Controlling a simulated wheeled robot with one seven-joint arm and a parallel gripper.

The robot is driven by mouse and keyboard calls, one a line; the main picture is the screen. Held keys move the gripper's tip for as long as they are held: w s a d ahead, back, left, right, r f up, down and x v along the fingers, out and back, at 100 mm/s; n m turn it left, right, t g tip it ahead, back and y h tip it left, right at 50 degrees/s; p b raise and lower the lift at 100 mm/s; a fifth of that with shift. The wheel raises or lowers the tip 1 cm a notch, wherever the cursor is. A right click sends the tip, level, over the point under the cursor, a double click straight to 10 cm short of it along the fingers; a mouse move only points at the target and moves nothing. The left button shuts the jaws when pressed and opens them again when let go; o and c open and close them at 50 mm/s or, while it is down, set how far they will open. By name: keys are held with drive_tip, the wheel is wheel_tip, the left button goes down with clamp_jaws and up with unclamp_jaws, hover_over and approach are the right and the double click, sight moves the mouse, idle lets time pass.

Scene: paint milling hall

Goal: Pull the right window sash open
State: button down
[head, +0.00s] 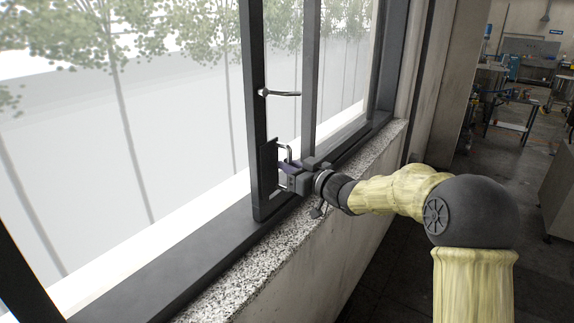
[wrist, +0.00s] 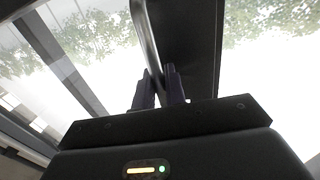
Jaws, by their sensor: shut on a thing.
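The right window sash (head: 256,120) has a dark grey frame and stands upright above the sill. Its near stile carries a metal lever (head: 278,93) and, below it, a pale D-shaped pull handle (head: 288,150) on a dark plate. My gripper (head: 287,170) is shut on the lower part of the pull handle. In the wrist view the handle bar (wrist: 146,35) passes between my two fingers (wrist: 160,88), with the dark stile or plate (wrist: 195,45) beside it. The fingers hide part of the handle. I cannot tell how far the sash stands from its frame.
The dark window frame (head: 170,260) runs along a speckled stone sill (head: 255,270), with a pale wall below. A further dark upright (head: 310,80) stands beyond the near stile. Benches and equipment (head: 510,95) are far off at the right. Dark floor (head: 395,270) is clear below the wall.

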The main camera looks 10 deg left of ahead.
drive_tip(key=shift+s+a, duration=0.1)
drive_tip(key=shift+a, duration=0.05)
drive_tip(key=c, duration=1.5)
unclamp_jaws()
drive_tip(key=shift+c, duration=0.2)
drive_tip(key=shift+s+d, duration=0.1)
drive_tip(key=shift+d, duration=0.15)
drive_tip(key=b+v, duration=0.6)
drive_tip(key=v, duration=1.1)
drive_tip(key=shift+b, duration=0.35)
drive_tip(key=shift+d, duration=0.1)
